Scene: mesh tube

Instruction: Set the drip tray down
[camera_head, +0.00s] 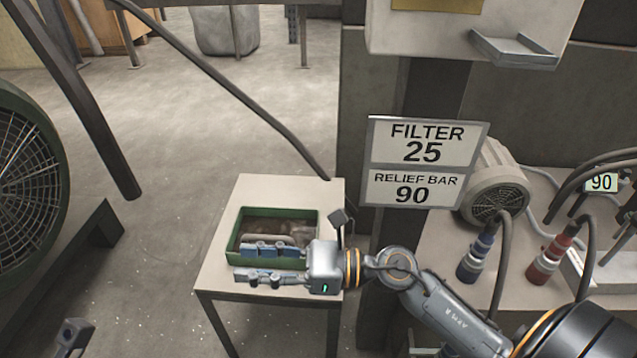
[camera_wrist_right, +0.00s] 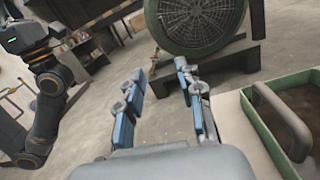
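The drip tray (camera_head: 233,233) is a green rectangular tray with a dark brown inside and a grey bar handle. It rests on a small pale table. In the right wrist view the tray (camera_wrist_right: 262,132) and its handle (camera_wrist_right: 283,118) show at the right edge, outside my fingers. My right gripper (camera_head: 268,263) is open and empty at the tray's front side, with its blue-padded fingers pointing left. In the head view one finger covers part of the tray's front. The fingers show apart in the right wrist view (camera_wrist_right: 166,105). Only a grey tip of my left gripper (camera_head: 72,335) seems to show at bottom left.
The pale table (camera_head: 220,275) has bare top around the tray. A large green caged fan (camera_head: 25,190) stands at left. A sign (camera_head: 424,160) reads FILTER 25, RELIEF BAR 90. A motor (camera_head: 495,185) and blue and red hose fittings (camera_head: 475,258) stand at right.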

